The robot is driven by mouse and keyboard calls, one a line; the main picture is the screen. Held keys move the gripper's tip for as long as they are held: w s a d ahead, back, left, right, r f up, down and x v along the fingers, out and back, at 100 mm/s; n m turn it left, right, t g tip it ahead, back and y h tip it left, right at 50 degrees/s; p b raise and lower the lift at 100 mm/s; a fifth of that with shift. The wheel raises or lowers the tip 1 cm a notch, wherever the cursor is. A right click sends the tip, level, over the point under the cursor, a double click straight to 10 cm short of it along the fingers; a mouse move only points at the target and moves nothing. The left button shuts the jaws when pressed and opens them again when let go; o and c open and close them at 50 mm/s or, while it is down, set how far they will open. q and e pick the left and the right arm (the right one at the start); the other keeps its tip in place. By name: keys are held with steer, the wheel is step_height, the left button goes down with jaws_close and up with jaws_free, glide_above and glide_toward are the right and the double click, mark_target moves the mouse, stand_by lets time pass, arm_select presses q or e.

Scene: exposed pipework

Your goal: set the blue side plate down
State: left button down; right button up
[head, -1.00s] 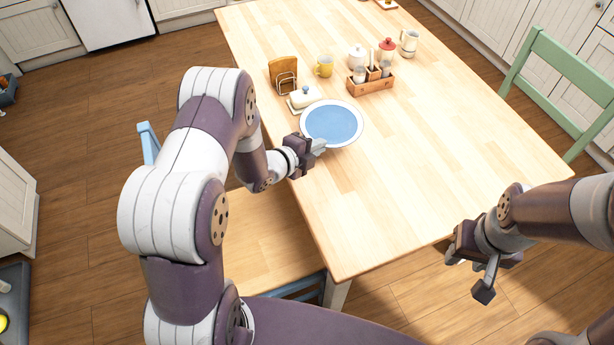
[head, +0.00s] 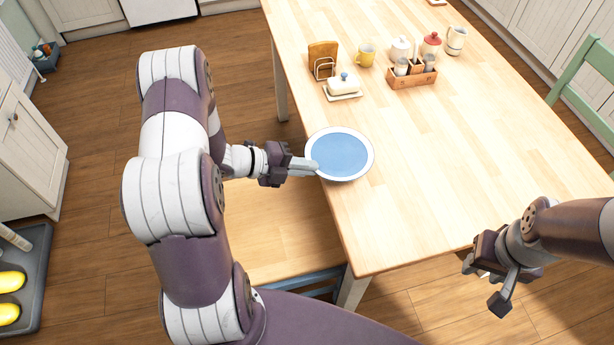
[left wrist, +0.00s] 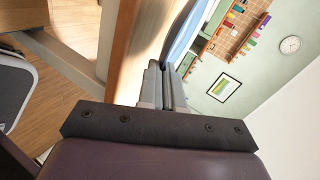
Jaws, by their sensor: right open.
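The blue side plate (head: 339,154), blue in the middle with a white rim, is level at the table's left edge in the head view, its left rim slightly past that edge. My left gripper (head: 312,166) is shut on its near-left rim. In the left wrist view the plate (left wrist: 184,34) shows edge-on beyond the closed-together fingers (left wrist: 165,85). Whether it touches the tabletop or hangs just above it, I cannot tell. My right gripper (head: 485,290) is open and empty by the table's near right edge.
The wooden table (head: 430,170) is clear to the right of the plate. Farther back are a butter dish (head: 343,88), a toast rack (head: 323,60), a yellow mug (head: 366,55) and a wooden caddy (head: 412,78). A bench (head: 270,235) stands below the left edge.

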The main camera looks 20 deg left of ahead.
arm_select(q)
step_height(320, 180, down, 4)
steer(key=shift+s+d+f, duration=0.1)
steer(key=shift+f, duration=0.05)
steer(key=c, duration=1.3)
jaws_free()
